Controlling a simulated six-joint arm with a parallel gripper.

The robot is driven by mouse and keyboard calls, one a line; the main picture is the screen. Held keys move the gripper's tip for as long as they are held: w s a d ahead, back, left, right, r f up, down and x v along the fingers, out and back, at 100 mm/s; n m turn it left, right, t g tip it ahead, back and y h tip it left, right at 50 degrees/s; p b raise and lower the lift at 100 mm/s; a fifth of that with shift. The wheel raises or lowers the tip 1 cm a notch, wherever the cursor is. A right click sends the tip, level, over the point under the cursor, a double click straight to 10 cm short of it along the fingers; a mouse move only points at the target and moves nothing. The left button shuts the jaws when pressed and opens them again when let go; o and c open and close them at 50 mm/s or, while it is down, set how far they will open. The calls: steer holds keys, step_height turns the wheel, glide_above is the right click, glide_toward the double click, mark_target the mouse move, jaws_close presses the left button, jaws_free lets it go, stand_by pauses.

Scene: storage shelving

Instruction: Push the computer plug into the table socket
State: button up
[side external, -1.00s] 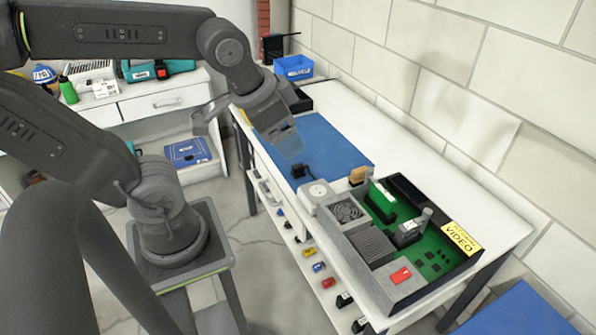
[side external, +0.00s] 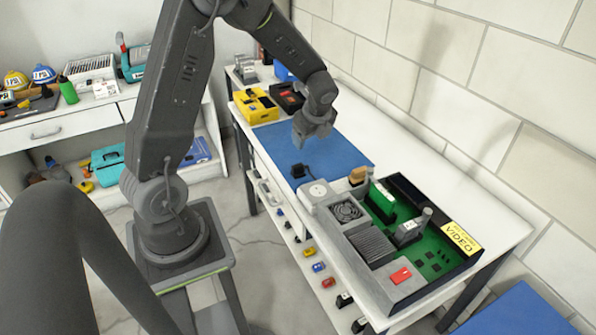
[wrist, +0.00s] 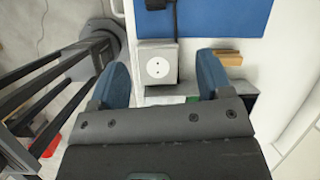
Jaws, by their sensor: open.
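The black computer plug (side external: 298,171) lies on the near edge of the blue mat, beside the socket. It also shows at the top of the wrist view (wrist: 158,4), partly cut off by the frame edge. The table socket (side external: 318,193) is a light box with a round white two-hole face on top, next to the computer case. In the wrist view the socket (wrist: 157,68) sits between my fingers. My gripper (side external: 298,140) is open and empty, above the blue mat, pointing down, apart from the plug and socket.
An open computer case (side external: 365,270) with a fan and green board stands right of the socket. A brown block (side external: 357,175) sits by the case. The blue mat (side external: 335,150) is mostly clear. A yellow box (side external: 255,106) and a dark box (side external: 287,97) stand at the far end.

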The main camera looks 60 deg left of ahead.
mark_target(298, 166)
steer(key=a+f+m, duration=0.1)
steer(key=f, duration=0.1)
steer(key=a+f+m, duration=0.1)
steer(key=shift+w+a+f+g, duration=0.2)
steer(key=shift+f+g, duration=0.1)
steer(key=shift+f, duration=0.1)
steer(key=x, duration=0.8)
steer(key=shift+a+f, duration=0.15)
steer(key=shift+f, duration=0.15)
steer(key=x, duration=0.5)
steer(key=shift+s, duration=0.15)
steer(key=shift+c, duration=0.3)
steer(key=c, duration=0.9)
